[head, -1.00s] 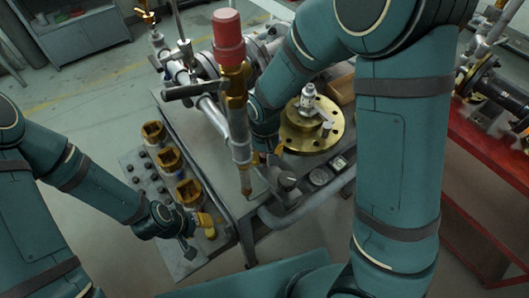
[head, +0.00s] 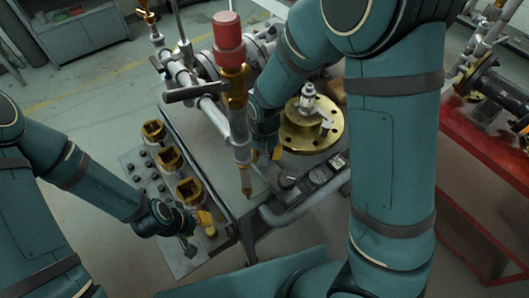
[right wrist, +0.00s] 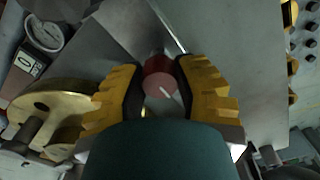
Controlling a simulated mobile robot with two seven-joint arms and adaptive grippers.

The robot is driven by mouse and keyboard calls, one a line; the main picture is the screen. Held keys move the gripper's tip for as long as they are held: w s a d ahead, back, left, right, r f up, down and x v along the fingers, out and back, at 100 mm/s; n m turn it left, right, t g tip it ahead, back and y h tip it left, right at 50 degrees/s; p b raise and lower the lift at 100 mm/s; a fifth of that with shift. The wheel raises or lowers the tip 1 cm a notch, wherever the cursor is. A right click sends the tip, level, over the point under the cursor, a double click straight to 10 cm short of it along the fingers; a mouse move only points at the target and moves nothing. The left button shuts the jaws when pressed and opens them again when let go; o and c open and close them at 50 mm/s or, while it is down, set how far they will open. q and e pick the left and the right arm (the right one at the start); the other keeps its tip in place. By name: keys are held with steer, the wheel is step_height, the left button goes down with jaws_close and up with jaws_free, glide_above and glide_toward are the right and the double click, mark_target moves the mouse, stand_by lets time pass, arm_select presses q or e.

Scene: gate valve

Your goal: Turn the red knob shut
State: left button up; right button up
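The red knob (right wrist: 158,82) shows end-on in the right wrist view, with a pale line on its face. My right gripper (right wrist: 160,80) has its yellow fingers on both sides of it, and the dark pads lie against its edges. In the head view, my right gripper (head: 267,155) points down over the bench, partly hidden by an upright pipe, and the knob between its fingers cannot be made out. My left gripper (head: 207,222) hangs low over a floor-side panel; its fingers overlap, so its opening is unclear.
A tall pipe with a red cap (head: 229,40) and a grey cross handle (head: 193,93) stands in front of my right gripper. A brass flange (head: 325,142) and a gauge (right wrist: 45,35) are beside it. A red table (head: 462,190) stands at the right.

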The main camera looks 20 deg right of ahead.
steer(key=o, duration=0.5)
step_height(320, 180, up, 12)
stand_by(0.4)
steer(key=shift+s+f, duration=0.1)
stand_by(0.4)
